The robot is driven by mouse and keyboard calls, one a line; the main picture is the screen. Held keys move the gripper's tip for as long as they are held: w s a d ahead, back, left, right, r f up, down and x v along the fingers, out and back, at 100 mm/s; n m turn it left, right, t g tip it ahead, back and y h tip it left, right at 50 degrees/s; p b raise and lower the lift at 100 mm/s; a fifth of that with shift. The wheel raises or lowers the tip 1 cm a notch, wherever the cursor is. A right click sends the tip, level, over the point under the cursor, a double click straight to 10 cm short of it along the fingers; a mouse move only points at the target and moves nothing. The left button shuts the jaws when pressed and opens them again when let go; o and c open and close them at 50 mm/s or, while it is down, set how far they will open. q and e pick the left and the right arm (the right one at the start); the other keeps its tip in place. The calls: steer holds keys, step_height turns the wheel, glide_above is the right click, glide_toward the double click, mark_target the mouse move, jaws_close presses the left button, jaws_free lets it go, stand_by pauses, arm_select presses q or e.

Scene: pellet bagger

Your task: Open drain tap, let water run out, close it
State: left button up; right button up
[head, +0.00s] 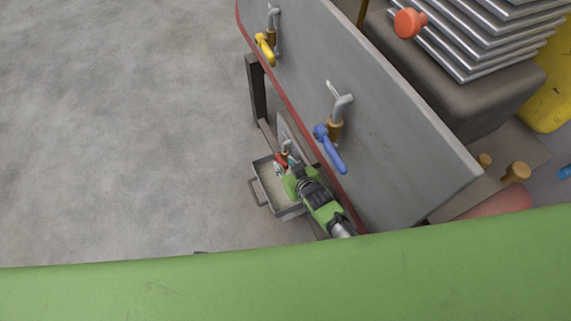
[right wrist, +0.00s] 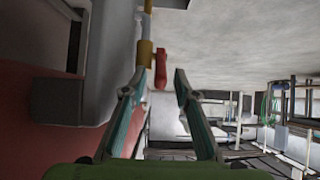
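The tap with a red handle (head: 281,160) is low down, above a grey metal tray (head: 259,172) with a side handle. In the right wrist view the red handle (right wrist: 161,68) hangs beside the tap's brass body (right wrist: 146,54). My right gripper (head: 287,172) is at this tap in the head view and hides part of it. In the right wrist view my right gripper (right wrist: 160,74) is open, its two fingers apart, with the red handle showing in the gap between the tips. I cannot tell whether they touch it. No running water is visible. My left gripper is not in view.
A grey panel (head: 390,130) with a red lower edge carries a blue-handled tap (head: 330,150) and a yellow-handled tap (head: 265,48) near my right arm. A dark post (head: 257,90) stands behind the tray. The floor (head: 120,130) at left is clear.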

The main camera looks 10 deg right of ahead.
steer(key=shift+s, duration=0.15)
steer(key=v, duration=1.1)
steer(key=shift+s+r, duration=0.25)
steer(key=shift+r, duration=0.05)
steer(key=shift+d, duration=0.1)
